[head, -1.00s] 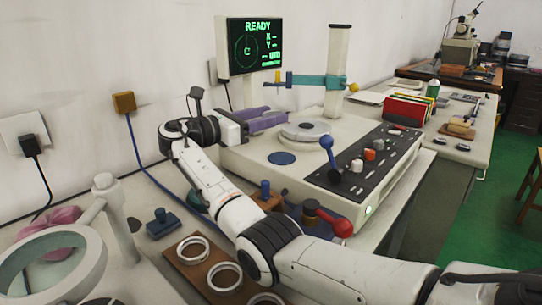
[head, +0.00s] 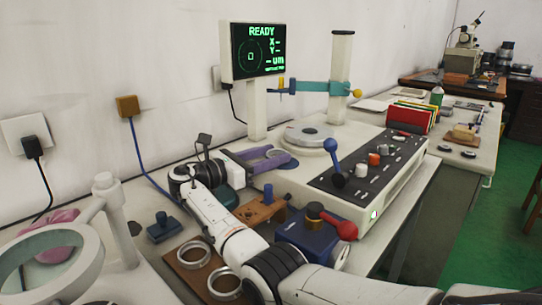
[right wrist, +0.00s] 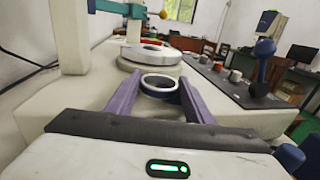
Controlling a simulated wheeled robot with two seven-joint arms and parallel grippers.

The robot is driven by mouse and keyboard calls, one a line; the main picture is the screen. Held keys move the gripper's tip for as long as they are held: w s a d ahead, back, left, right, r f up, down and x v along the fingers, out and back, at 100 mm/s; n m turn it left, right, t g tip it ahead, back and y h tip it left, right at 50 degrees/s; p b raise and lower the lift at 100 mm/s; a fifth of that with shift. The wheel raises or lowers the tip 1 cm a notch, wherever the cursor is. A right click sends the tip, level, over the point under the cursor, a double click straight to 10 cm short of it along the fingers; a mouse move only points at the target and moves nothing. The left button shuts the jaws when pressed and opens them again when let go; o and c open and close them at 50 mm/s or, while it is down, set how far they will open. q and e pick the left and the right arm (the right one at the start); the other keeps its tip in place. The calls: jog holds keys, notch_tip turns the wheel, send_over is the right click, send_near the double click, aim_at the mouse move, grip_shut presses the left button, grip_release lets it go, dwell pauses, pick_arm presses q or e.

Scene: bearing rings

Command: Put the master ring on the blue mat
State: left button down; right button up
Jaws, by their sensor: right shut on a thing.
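My right gripper (head: 268,156), with purple fingers, is low over the cream machine's left part. In the right wrist view its fingers (right wrist: 156,92) are shut on a shiny metal ring, the master ring (right wrist: 160,78). The ring lies flat between the fingertips and is partly hidden by them in the head view. The round blue mat (head: 288,165) shows just beside and under the fingertips. Blue also shows around the ring in the right wrist view. I cannot tell whether the ring touches the mat. My left gripper is not in view.
A round turntable (head: 310,136) with a metal disc stands behind the gripper. A blue lever (head: 333,160) and a black control panel (head: 372,158) are to the right. A brown board (head: 190,277) with rings lies in front. A screen (head: 256,50) reads READY.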

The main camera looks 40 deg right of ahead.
jog(key=o, duration=1.1)
jog(key=a, duration=0.7)
jog(key=shift+w+a, duration=0.25)
jog(key=shift+w, duration=0.15)
jog(key=shift+r, duration=0.1)
